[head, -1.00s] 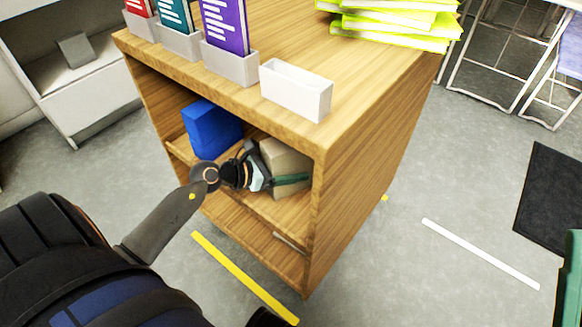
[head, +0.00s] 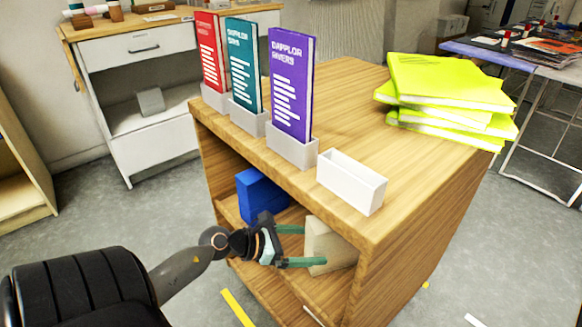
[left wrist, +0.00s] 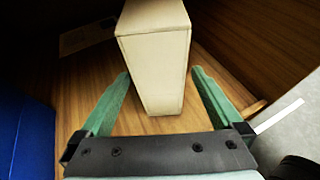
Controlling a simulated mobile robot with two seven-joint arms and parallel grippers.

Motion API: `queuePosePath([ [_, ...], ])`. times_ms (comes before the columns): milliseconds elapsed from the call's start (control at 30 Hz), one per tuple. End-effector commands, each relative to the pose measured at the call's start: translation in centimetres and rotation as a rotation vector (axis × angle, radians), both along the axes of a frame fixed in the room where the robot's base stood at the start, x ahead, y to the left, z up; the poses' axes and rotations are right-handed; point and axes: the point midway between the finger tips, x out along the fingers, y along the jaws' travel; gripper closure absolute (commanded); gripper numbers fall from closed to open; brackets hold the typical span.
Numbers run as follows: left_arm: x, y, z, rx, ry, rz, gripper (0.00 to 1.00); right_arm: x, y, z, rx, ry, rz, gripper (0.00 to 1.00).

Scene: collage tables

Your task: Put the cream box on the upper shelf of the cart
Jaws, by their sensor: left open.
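The cream box (head: 332,248) stands inside the wooden cart (head: 415,240), on its upper shelf below the top. It also shows in the left wrist view (left wrist: 155,60), standing on the wooden shelf surface (left wrist: 80,85). My left gripper (head: 314,246) is open at the cart's open front. In the left wrist view its green fingers (left wrist: 161,71) lie on either side of the box's near end, with a visible gap on each side. Part of the box is hidden behind a finger in the head view. My right gripper is not in view.
A blue box (head: 258,195) stands on the same shelf to the left. On the cart's top are upright books in holders (head: 292,150), an empty white holder (head: 350,185) and a yellow-green stack (head: 445,95). A white cabinet (head: 140,115) stands behind left.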

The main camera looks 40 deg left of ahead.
Motion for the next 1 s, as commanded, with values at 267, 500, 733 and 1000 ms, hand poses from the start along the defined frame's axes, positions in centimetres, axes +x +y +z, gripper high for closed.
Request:
queuePosePath([
  [267,-3.3,1.7,1.6,0.001,0.001,0.001,0.0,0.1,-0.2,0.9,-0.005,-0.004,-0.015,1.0],
  [500,-4.1,2.1,1.9,0.0,-0.001,0.0,0.0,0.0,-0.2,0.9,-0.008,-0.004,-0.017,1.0],
  [733,-4.0,2.1,1.9,0.0,-0.001,0.0,0.0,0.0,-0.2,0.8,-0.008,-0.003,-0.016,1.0],
  [1000,-4.0,2.1,1.9,0.0,-0.001,0.0,0.0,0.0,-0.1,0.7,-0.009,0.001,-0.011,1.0],
])
